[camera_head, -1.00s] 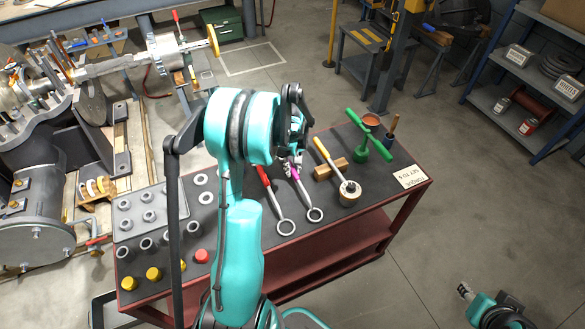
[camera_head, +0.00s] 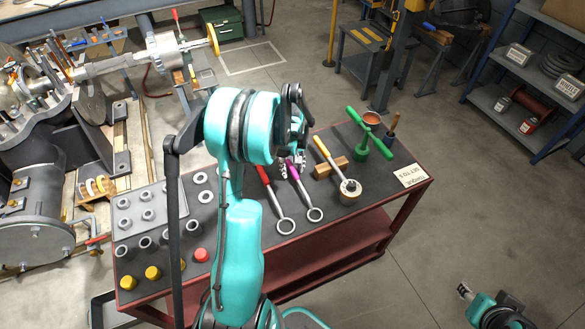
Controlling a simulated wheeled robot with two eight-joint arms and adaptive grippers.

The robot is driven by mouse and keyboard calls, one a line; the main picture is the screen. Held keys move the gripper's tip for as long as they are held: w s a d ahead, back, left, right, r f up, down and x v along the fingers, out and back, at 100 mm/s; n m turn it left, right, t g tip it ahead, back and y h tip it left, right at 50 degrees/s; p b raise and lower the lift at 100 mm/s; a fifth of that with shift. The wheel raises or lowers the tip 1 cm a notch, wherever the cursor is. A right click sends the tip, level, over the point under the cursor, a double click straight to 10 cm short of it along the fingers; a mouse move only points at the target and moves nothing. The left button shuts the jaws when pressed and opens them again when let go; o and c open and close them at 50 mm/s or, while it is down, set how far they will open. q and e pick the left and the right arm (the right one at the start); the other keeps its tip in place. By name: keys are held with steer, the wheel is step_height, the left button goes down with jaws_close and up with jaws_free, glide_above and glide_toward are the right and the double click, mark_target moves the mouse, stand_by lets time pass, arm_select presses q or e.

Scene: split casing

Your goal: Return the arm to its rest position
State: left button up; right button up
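My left arm rises from the bottom and bends over the tool cart. Its gripper (camera_head: 292,165) is low over the cart, at the upper end of a magenta-handled ring wrench (camera_head: 304,191). Its fingertips show apart on either side of the handle, so it looks open; my arm hides most of it. The wrench lies on the dark cart top. My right gripper (camera_head: 465,291) shows in part at the bottom right, away from the cart; its fingers are too small to read.
The red cart (camera_head: 345,226) also holds a red-handled wrench (camera_head: 276,200), a mallet (camera_head: 349,188), green tools (camera_head: 362,148), a plate of sockets (camera_head: 135,211) and yellow and red caps. Machinery stands at left, a shelf (camera_head: 487,98) at right.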

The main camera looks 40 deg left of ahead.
arm_select(q)
step_height(320, 180, up, 7)
steer(key=p, duration=0.4)
steer(key=shift+r+p, duration=0.1)
steer(key=shift+p, duration=0.25)
step_height(320, 180, up, 12)
steer(key=s+d+r+m+t+b, duration=0.1)
steer(key=s+d+m+t, duration=0.15)
steer(key=d, duration=0.45)
steer(key=s+d+r+m+t+b, duration=0.1)
steer(key=s+d+r+m, duration=0.15)
steer(key=d, duration=0.35)
steer(key=s+d+f+m+t+b, duration=0.2)
steer(key=s+d+f+m, duration=0.3)
steer(key=d, duration=0.5)
steer(key=s+m+t, duration=0.1)
steer(key=s+m, duration=0.1)
steer(key=s, duration=0.1)
steer(key=shift+s+d, duration=0.2)
steer(key=shift+s, duration=0.15)
